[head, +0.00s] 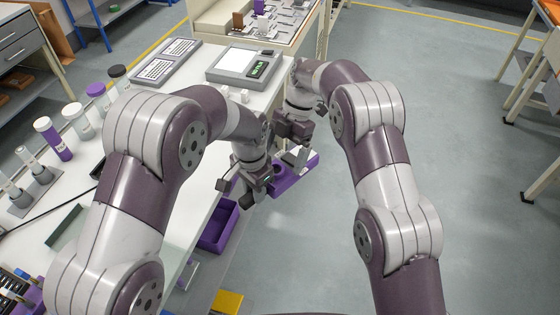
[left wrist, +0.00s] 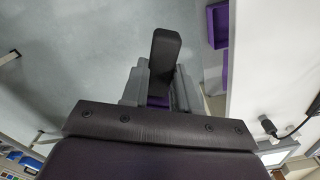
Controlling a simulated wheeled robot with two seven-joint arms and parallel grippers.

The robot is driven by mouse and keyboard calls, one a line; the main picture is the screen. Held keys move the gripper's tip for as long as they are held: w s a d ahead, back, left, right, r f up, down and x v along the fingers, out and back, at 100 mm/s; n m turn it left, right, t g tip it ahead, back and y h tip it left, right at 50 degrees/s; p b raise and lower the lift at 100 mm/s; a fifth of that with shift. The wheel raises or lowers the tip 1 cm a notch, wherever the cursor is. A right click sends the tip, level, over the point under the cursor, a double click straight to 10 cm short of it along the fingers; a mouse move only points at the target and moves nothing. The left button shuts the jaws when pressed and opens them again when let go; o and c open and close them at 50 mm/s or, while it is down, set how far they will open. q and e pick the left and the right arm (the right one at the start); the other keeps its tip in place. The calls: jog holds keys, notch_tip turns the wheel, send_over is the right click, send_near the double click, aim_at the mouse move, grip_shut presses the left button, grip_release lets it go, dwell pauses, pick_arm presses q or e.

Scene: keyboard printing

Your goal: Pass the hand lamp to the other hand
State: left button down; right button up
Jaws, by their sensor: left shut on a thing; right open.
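The hand lamp is a black, bar-shaped thing (left wrist: 165,52) in the left wrist view, standing up between the fingers of my left gripper (left wrist: 160,88). In the head view my left gripper (head: 242,188) is by the table's right edge, with the dark lamp (head: 246,199) at its fingers, partly hidden by them. My right gripper (head: 297,156) is open, a little above and to the right of the left one, apart from the lamp. Its fingers are small and partly hidden here.
A purple bin (head: 219,228) hangs below the table edge, and another purple tray (head: 305,173) lies under my right gripper. On the white table (head: 196,100) are a keyboard (head: 167,62), a device with a display (head: 240,65) and several bottles.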

aim_at(278, 166)
pick_arm(q)
jog(key=shift+w+r, duration=0.1)
pick_arm(e)
jog(key=shift+x, duration=2.25)
